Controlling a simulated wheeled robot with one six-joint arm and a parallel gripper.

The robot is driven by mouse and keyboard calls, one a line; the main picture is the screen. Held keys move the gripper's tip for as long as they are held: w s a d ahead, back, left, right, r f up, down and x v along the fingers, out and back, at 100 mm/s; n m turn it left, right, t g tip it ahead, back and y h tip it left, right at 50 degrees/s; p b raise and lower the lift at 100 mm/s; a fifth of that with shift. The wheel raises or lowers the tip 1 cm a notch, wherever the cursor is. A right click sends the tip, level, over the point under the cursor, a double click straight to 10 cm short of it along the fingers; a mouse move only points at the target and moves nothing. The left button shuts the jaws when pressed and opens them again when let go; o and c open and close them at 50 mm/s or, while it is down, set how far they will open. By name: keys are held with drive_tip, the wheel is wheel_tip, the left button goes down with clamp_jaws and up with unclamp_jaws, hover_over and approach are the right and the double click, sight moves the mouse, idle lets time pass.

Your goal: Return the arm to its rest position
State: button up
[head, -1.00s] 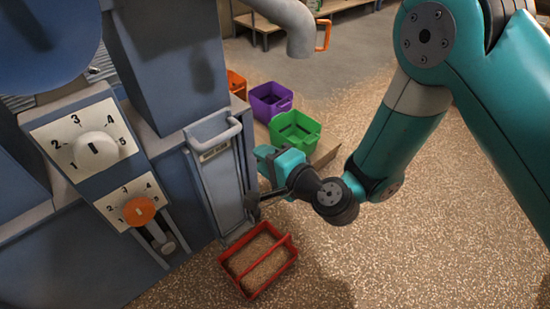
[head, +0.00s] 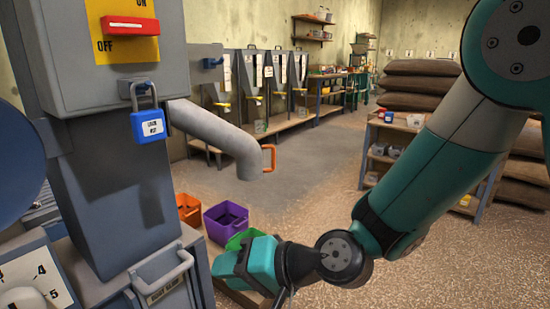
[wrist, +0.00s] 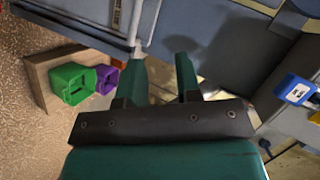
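My teal arm reaches in from the right in the head view, bent at a dark wrist joint. My gripper (wrist: 163,75) shows in the wrist view with its two teal fingers apart and nothing between them. In the head view the gripper's teal body (head: 262,262) is seen, but its fingertips are hard to make out. It hangs near the grey machine (head: 120,190), in front of the green bin (head: 243,238), which it partly hides.
Purple (head: 226,220) and orange (head: 189,208) bins stand behind the green one. A blue padlock (head: 148,125) hangs below the red ON/OFF switch (head: 130,25). A grey spout (head: 225,140) with an orange handle (head: 268,158) juts right. Sacks (head: 420,85) and shelves stand behind; the floor at centre is open.

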drive_tip(key=s+d+r+n+g+h, duration=0.2)
drive_tip(key=s+d+r+n+h, duration=0.15)
drive_tip(key=s+d, duration=0.55)
drive_tip(key=s+d+r+n+g+h, duration=0.25)
drive_tip(key=s+d+r+h, duration=0.2)
drive_tip(key=d, duration=0.85)
wheel_tip(320, 180, up, 26)
drive_tip(key=p, duration=2.7)
drive_tip(key=shift+t+h, duration=0.3)
drive_tip(key=shift+t, duration=0.15)
drive_tip(key=shift+s, duration=0.1)
drive_tip(key=shift+a, duration=0.15)
